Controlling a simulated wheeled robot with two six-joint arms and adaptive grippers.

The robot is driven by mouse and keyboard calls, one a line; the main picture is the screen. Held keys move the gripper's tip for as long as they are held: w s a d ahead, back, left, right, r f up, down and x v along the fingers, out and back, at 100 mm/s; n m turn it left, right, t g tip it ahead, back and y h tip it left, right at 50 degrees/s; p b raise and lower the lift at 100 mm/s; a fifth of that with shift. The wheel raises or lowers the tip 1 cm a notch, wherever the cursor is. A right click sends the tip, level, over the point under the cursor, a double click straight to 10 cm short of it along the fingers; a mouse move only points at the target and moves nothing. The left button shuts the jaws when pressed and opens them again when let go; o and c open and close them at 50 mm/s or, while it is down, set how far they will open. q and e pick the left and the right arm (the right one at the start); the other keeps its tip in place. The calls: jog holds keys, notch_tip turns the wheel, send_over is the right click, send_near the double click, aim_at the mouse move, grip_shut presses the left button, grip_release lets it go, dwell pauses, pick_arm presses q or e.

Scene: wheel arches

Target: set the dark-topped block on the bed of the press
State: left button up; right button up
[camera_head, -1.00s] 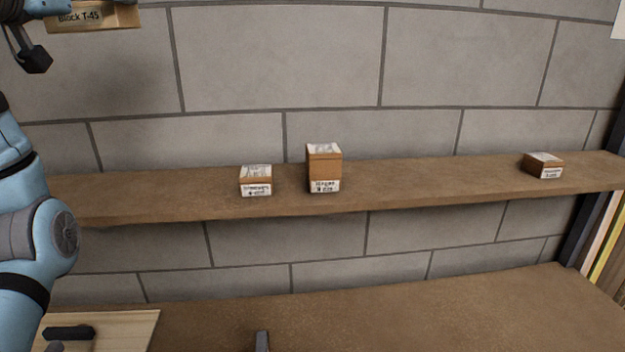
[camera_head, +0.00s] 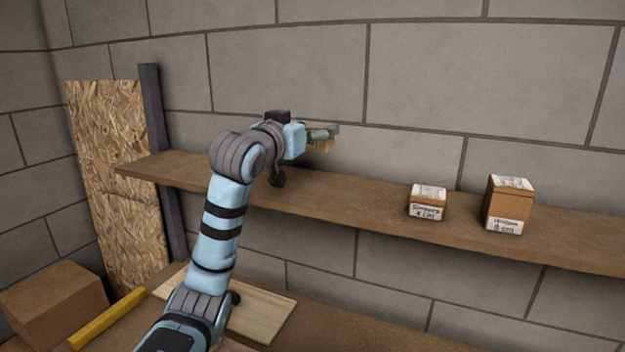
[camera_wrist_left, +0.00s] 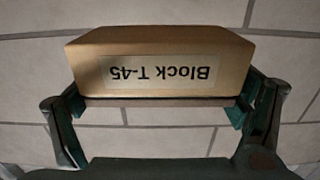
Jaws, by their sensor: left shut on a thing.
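My left gripper (camera_head: 326,134) is shut on a tan block (camera_wrist_left: 160,62) labelled "Block T-45", held up in front of the wall above the shelf. In the left wrist view the label reads upside down and the gripper (camera_wrist_left: 158,106) grips the block from both sides. In the head view only a small tan part of the block (camera_head: 322,146) shows below the fingers. I see no clearly dark face on it. The press is not in view. My right gripper is not in view.
Two labelled boxes, a low one (camera_head: 427,203) and a taller one (camera_head: 508,205), stand on the wall shelf (camera_head: 370,218). Below, the bench holds a pale wooden board (camera_head: 262,310). A yellow bar (camera_head: 107,320) and a cardboard box (camera_head: 55,302) are at the lower left.

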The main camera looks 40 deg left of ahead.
pick_arm(q)
notch_tip(320, 180, down, 9)
jog(key=shift+s+r+b, duration=0.1)
jog(key=shift+b, duration=0.7)
jog(key=shift+f, duration=0.2)
jog(key=shift+f, duration=0.1)
jog(key=o, duration=1)
